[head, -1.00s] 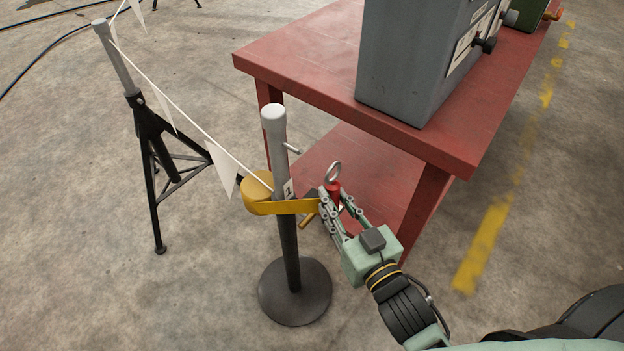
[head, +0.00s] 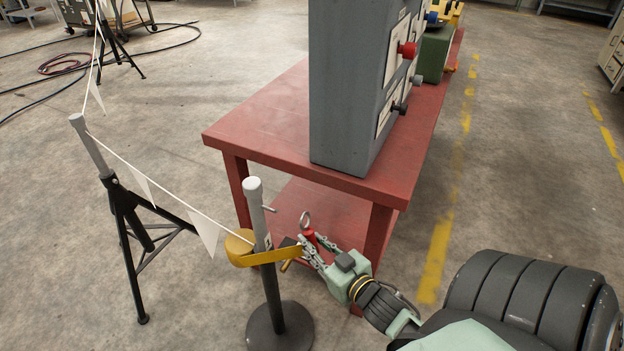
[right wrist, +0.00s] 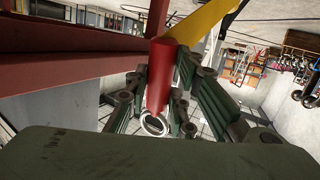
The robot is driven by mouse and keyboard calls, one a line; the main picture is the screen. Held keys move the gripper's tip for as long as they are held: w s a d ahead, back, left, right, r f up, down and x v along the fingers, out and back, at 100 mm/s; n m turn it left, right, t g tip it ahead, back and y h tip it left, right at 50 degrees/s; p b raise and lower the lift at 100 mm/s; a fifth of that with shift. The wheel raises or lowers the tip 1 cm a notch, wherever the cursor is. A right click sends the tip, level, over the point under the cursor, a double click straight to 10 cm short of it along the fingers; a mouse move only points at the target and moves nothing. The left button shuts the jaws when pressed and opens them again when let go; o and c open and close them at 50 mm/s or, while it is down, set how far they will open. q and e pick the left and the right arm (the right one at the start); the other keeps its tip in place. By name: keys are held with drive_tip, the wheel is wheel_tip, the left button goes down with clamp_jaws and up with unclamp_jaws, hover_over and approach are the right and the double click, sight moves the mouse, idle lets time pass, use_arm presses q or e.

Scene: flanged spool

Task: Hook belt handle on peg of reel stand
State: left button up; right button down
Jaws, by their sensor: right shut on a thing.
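The reel stand (head: 272,290) is a post with a grey upper part, a dark lower part and a round base. A short metal peg (head: 269,209) juts right from its upper part. A yellow reel (head: 239,242) sits on the post, and its yellow belt (head: 279,256) runs right to the red belt handle (head: 310,238). A metal ring (head: 305,219) tops the handle, right of the peg and apart from it. My right gripper (head: 313,246) is shut on the handle, also seen in the right wrist view (right wrist: 158,88). My left gripper is out of view.
A red table (head: 265,115) with a lower shelf stands just behind the handle, carrying a grey cabinet (head: 345,90). A black tripod (head: 128,225) at left holds a string of white pennants (head: 207,232) reaching the post. Open floor lies right of the table.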

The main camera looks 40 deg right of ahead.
drive_tip(key=w+a+f+b, duration=0.1)
drive_tip(key=w+a+b, duration=0.2)
drive_tip(key=w, duration=0.6)
drive_tip(key=shift+a+f, duration=0.25)
drive_tip(key=shift+a, duration=0.2)
idle(0.5)
idle(0.6)
drive_tip(key=c, duration=1.4)
unclamp_jaws()
drive_tip(key=shift+c, duration=0.2)
